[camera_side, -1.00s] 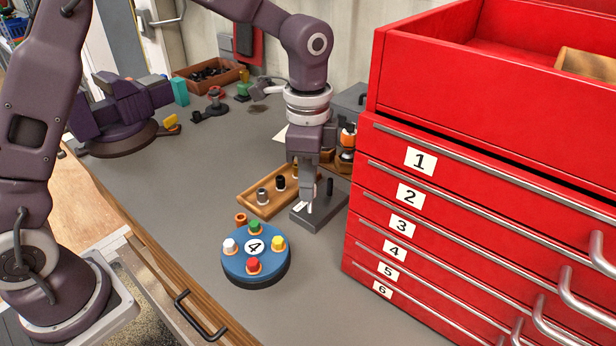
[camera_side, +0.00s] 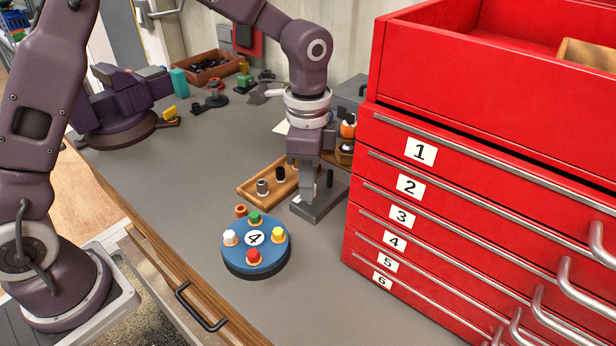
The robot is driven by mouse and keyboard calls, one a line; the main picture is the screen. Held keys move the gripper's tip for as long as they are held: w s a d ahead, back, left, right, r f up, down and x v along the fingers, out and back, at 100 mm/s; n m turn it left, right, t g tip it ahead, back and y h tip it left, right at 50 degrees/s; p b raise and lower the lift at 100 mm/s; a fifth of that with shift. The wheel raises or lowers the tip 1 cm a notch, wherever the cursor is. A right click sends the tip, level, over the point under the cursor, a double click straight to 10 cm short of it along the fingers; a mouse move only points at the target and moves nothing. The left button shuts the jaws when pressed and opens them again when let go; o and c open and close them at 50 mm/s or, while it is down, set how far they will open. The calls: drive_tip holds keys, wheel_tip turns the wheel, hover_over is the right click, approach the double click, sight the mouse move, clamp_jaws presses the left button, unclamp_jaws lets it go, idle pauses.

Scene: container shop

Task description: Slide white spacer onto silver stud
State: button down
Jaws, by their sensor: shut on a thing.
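My gripper (camera_side: 308,198) points straight down at the left part of a dark grey block (camera_side: 322,209). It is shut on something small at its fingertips. The white spacer is not clearly visible; the fingers hide what they hold. I cannot make out the silver stud, as the gripper covers that part of the block. A black upright stud (camera_side: 330,179) stands on the block, right of the fingers. I cannot tell whether the held piece is around a stud or above the block.
A wooden tray (camera_side: 250,197) with a silver cylinder (camera_side: 262,187) and a black one (camera_side: 280,174) is left of the block. A blue round stand (camera_side: 236,259) with coloured knobs is in front. Red drawers (camera_side: 375,215) rise close on the right. The front-left bench is clear.

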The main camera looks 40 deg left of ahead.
drive_tip(key=shift+f, duration=0.45)
drive_tip(key=c, duration=1.3)
unclamp_jaws()
drive_tip(key=shift+o, duration=0.2)
drive_tip(key=shift+r, duration=0.1)
wheel_tip(320, 180, up, 7)
drive_tip(key=shift+f, duration=0.1)
